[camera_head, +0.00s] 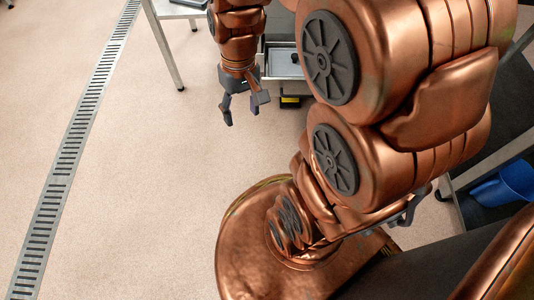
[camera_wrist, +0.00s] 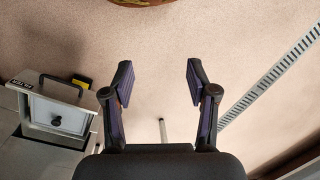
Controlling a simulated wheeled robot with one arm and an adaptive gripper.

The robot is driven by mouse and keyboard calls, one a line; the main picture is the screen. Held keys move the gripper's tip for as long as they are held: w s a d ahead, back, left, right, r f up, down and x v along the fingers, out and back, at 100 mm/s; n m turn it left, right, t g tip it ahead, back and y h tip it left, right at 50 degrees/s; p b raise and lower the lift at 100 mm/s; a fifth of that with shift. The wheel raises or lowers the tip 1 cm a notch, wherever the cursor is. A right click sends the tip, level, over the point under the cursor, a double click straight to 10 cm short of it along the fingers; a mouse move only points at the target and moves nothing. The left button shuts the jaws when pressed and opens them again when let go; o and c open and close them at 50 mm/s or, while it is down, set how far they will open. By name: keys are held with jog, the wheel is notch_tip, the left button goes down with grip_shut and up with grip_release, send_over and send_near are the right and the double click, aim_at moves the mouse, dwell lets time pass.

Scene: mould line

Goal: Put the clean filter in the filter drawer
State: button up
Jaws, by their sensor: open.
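My gripper (camera_head: 243,106) is open and empty, hanging over bare floor in the head view. In the wrist view its two fingers (camera_wrist: 159,84) stand wide apart with only floor between them. An open metal drawer (camera_head: 270,70) is just behind and right of my gripper in the head view, partly hidden by my arm. In the wrist view the drawer (camera_wrist: 88,104) is at the left, with a dark handle and a small label on its front. A pale flat panel with a black knob (camera_wrist: 56,121) lies inside it. I cannot tell whether this panel is the clean filter.
A small yellow and black item (camera_head: 290,101) is by the drawer's front. A light table (camera_head: 165,42) stands at the upper left. A drain grate (camera_head: 72,140) crosses the open floor at the left.

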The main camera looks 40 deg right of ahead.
jog(key=s+a+r+n+g+h, duration=0.1)
jog(key=s+a+g, duration=0.1)
jog(key=s, duration=1.1)
jog(key=shift+s+a+r, duration=0.4)
jog(key=shift+a, duration=0.2)
